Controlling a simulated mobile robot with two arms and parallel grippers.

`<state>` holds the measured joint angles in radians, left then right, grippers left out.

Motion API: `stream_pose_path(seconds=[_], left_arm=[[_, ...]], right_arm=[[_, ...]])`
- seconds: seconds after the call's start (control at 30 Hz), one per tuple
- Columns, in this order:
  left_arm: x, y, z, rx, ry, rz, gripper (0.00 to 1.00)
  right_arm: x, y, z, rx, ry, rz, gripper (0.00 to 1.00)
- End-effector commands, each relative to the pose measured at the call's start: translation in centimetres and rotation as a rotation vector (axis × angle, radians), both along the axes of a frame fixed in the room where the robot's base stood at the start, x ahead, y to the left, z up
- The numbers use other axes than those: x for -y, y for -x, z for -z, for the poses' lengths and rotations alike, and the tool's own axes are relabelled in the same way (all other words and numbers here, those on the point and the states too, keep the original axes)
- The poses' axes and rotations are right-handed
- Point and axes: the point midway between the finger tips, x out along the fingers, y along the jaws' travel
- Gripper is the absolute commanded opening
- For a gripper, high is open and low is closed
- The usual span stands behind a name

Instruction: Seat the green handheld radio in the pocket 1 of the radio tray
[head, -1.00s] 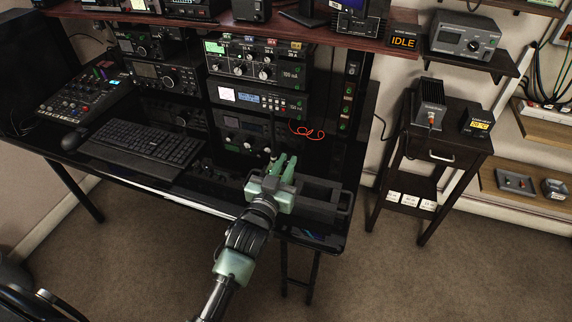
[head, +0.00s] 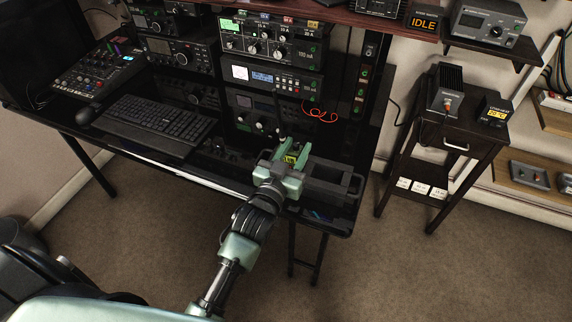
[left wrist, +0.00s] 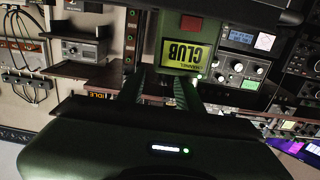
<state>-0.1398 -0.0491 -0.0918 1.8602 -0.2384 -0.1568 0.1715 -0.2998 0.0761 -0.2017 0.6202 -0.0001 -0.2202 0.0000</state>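The green handheld radio (head: 289,159) shows a yellow label just past my left gripper in the head view. In the left wrist view the radio (left wrist: 190,55) is upside down, its label reading "CLUB". The dark radio tray (head: 345,186) lies at the desk's right front corner, with an empty-looking pocket to the right of the gripper. My left gripper (head: 287,163) is over the tray's left part, its fingers apart and close to the radio. The gripper and radio hide the tray's left part, so I cannot tell how the radio sits. My right gripper is not in view.
The radio rack (head: 270,75) stands close behind the tray, with a red cable (head: 320,115) hanging from it. A keyboard (head: 160,120) lies to the left. A dark side stand (head: 445,140) is to the right, across a gap of carpet.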

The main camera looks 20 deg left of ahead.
Motion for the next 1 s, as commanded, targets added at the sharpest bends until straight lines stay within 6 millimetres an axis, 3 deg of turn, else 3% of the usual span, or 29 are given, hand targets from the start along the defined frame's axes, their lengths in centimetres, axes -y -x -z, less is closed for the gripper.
stream_pose_path(seconds=[0.2, 0.43, 0.6, 1.0], left_arm=[[-0.3, 5.0, 0.2, -0.003, 0.000, 0.000, 0.36], [-0.4, 9.0, 0.2, -0.002, 0.000, -0.001, 0.36], [-0.5, 10.3, 0.0, 0.000, 0.000, -0.001, 0.36], [-0.5, 10.4, 0.0, 0.000, 0.000, -0.001, 0.36]], right_arm=[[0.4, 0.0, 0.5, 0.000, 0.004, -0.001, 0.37], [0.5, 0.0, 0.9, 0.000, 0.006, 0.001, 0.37], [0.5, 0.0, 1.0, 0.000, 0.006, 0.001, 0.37], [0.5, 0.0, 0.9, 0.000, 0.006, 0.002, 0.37]])
